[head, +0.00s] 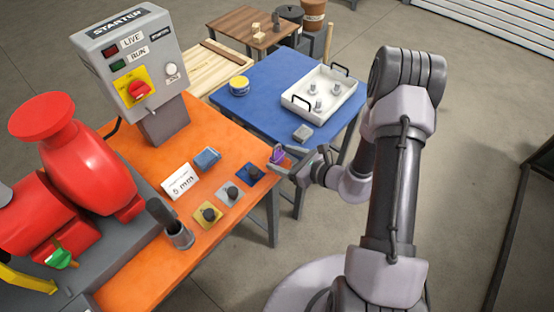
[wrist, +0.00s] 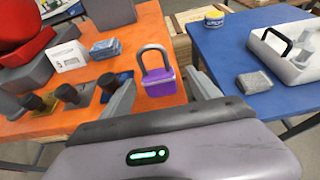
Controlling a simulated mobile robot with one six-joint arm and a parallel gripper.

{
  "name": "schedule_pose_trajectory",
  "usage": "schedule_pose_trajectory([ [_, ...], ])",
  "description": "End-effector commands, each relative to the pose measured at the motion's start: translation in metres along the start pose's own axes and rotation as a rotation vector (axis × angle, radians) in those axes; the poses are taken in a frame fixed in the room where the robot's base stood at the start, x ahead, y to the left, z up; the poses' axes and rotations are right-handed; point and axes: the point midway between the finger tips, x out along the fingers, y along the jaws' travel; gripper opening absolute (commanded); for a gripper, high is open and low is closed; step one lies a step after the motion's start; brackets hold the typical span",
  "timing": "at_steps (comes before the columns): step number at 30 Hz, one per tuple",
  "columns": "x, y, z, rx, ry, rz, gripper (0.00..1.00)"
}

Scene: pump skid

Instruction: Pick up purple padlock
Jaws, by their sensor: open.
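The purple padlock (wrist: 160,84) with a grey shackle stands upright near the edge of the orange table (wrist: 145,30). In the head view the padlock (head: 277,154) shows at the right edge of that table, partly covered by my gripper (head: 284,160). In the wrist view my gripper (wrist: 160,92) is open, with one finger on each side of the padlock. A gap shows between the padlock and the right finger; I cannot tell whether either finger touches it.
A blue table (head: 265,90) holds a white tray (head: 325,88), a yellow tin (head: 239,86) and a grey block (head: 302,133). A starter box (head: 132,62) stands behind.

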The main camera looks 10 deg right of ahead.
Motion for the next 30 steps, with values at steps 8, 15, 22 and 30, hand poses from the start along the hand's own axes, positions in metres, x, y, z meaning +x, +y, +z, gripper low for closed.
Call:
schedule_pose_trajectory([
  [8,0.030,0.002,-0.003,0.000,0.000,0.001,0.71],
  [15,0.029,0.002,-0.002,0.000,0.000,0.001,0.47],
  [22,0.029,0.002,-0.002,0.000,0.000,0.001,0.02],
  [30,0.029,0.002,-0.001,0.000,0.000,0.001,0.00],
])
